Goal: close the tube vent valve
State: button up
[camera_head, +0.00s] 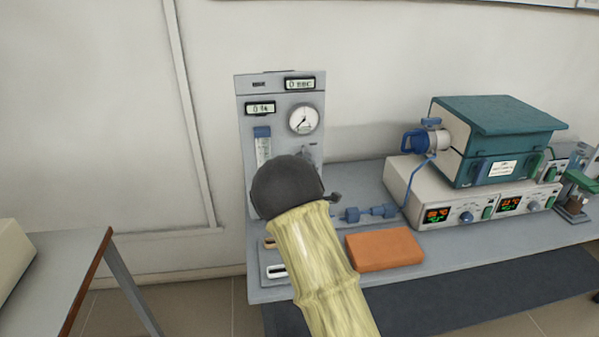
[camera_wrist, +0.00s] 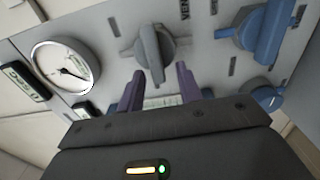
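In the wrist view a grey knob (camera_wrist: 152,48) with a raised bar handle sits on the pale panel. A partly cut-off label beginning "VEN" is printed near it, toward the blue knob (camera_wrist: 266,30). I take the grey knob as the vent valve, but the label does not settle this. Contact cannot be told. In the head view my dark wrist covers the fingers and the lower panel (camera_head: 285,90).
A round gauge (camera_wrist: 65,68) is left of the knob in the wrist view. Another blue knob (camera_wrist: 262,97) is at right. In the head view a teal tube furnace (camera_head: 500,125), blue fittings (camera_head: 368,213) and an orange block (camera_head: 384,249) are on the bench to the right.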

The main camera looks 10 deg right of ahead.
jog(key=shift+s, duration=0.1)
jog(key=s+b, duration=0.2)
jog(key=s, duration=1.5)
jog(key=shift+s, duration=0.1)
jog(key=s+d+f+m+g+h, duration=0.1)
jog(key=s+d+f+m+g, duration=0.2)
jog(key=s+f+m+g, duration=0.55)
jog(key=s+m+g+y, duration=0.1)
jog(key=s+m+g, duration=0.5)
jog(key=s+m, duration=0.5)
notch_tip(320, 180, up, 14)
jog(key=s+a+n+p, duration=0.1)
jog(key=s+p, duration=0.1)
jog(key=p, duration=1.1)
jog(key=shift+s+r+g, duration=0.15)
jog(key=shift+s+g, duration=0.15)
jog(key=shift+g, duration=0.15)
